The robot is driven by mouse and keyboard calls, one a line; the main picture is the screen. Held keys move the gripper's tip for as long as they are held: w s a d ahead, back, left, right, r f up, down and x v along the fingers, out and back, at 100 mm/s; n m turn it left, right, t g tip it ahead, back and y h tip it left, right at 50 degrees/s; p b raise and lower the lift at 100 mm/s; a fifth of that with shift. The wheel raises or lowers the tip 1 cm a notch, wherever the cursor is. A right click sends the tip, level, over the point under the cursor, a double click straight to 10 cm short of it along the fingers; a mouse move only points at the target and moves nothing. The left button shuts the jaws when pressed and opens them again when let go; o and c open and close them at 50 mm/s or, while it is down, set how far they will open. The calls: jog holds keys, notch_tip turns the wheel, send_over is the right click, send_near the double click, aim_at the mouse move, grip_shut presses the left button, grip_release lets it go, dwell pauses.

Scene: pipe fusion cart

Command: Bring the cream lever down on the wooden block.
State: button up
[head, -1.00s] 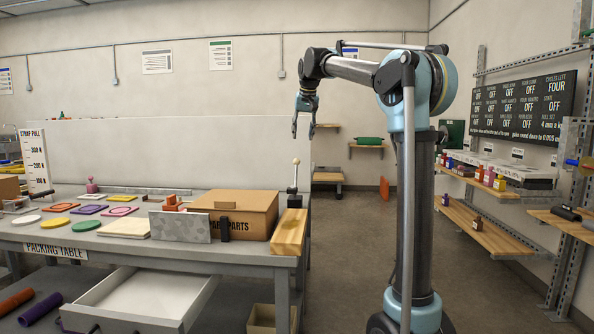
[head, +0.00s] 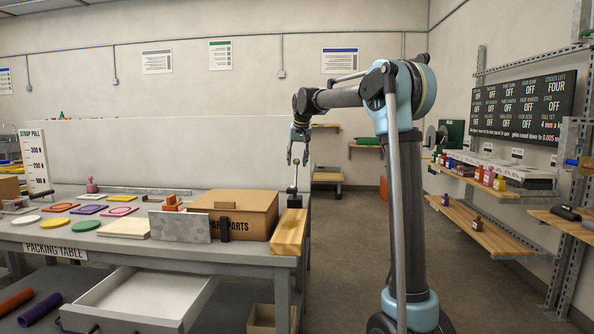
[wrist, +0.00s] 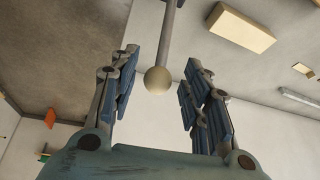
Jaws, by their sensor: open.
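The lever stands upright at the table's right end. Its grey shaft (head: 294,189) rises behind the wooden block, and its cream ball knob (wrist: 157,80) shows in the wrist view. The wooden block (head: 289,232) lies along the table's right edge, in front of the lever's base. My gripper (head: 297,161) points down over the lever top, with its fingers apart. In the wrist view my gripper (wrist: 162,65) is open, with the knob between its two fingers in the picture. No finger clearly touches it.
A brown parts box (head: 245,208) stands just left of the lever and block. A grey speckled plate (head: 179,226) leans in front of it. Coloured discs and pads lie farther left on the packing table (head: 180,251). An open drawer (head: 140,297) juts out below. The floor to the right is clear.

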jog(key=shift+x, duration=2.1)
grip_shut()
jog(key=shift+d, duration=0.15)
